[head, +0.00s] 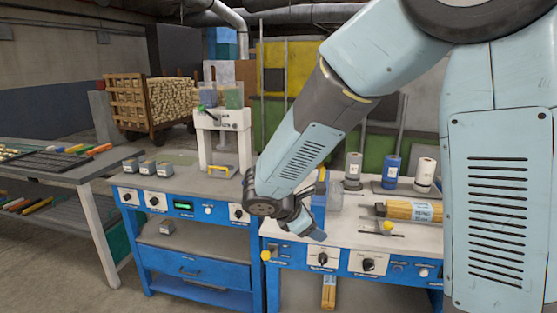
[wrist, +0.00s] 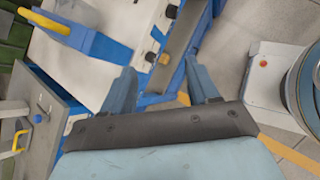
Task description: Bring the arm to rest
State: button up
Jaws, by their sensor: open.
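My arm reaches from the upper right of the head view down over the front of the blue workbenches. My gripper (head: 304,228) hangs at its end, above the front edge of the right bench (head: 345,236). In the wrist view my gripper (wrist: 160,88) has its two blue fingers spread wide apart. Nothing is between them. Below and beyond the fingers lie the bench edge and the floor. My gripper's underside is partly hidden in the head view by the wrist.
The left bench (head: 225,190) bears a white press (head: 222,130) and several small grey blocks. A slatted cart (head: 128,104) is behind. Floor (head: 85,285) is free at front left.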

jog(key=s+d+r+m+y, duration=0.7)
jog(key=s+d+r+m, duration=0.7)
jog(key=s+m, duration=0.4)
jog(key=d+m, duration=0.1)
jog(key=m, duration=0.2)
jog(key=shift+s+r, duration=0.25)
jog(key=shift+r, duration=0.15)
dwell(2.2)
